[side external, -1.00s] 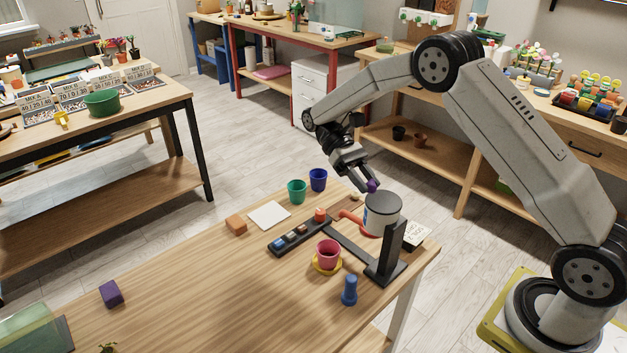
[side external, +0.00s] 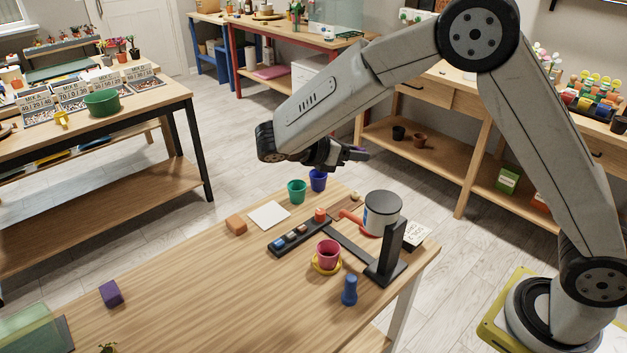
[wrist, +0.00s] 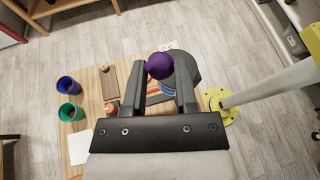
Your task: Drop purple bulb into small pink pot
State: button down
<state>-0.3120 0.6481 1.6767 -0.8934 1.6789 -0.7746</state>
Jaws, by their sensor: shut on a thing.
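The purple bulb (wrist: 159,66) is held between the fingertips of my gripper (side external: 355,151). In the side view only a small purple part of the bulb (side external: 357,155) shows. My gripper is shut on it, well above the table, pointing roughly sideways to the right. The small pink pot (side external: 328,251) stands upright on a yellow saucer (side external: 317,266), lower in the side view than my gripper and apart from it. In the wrist view I cannot make out the pink pot; my gripper blocks part of the table.
A grey-lidded canister (side external: 381,213) and a black stand (side external: 387,262) are right of the pink pot. A blue peg (side external: 349,290) stands in front. Green (side external: 297,190) and blue (side external: 318,180) pots stand behind. The table's left middle is mostly clear.

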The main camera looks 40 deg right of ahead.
jog(key=shift+w+a+r+n+t, duration=1.2)
jog(key=shift+a+r+n+t, duration=0.55)
jog(key=shift+n+t, duration=1)
notch_tip(320, 180, down, 18)
jog(key=shift+d+m, duration=0.25)
jog(key=shift+m, duration=0.1)
jog(key=shift+f, duration=0.15)
jog(key=shift+f, duration=2.85)
jog(key=shift+c, duration=1.6)
grip_release()
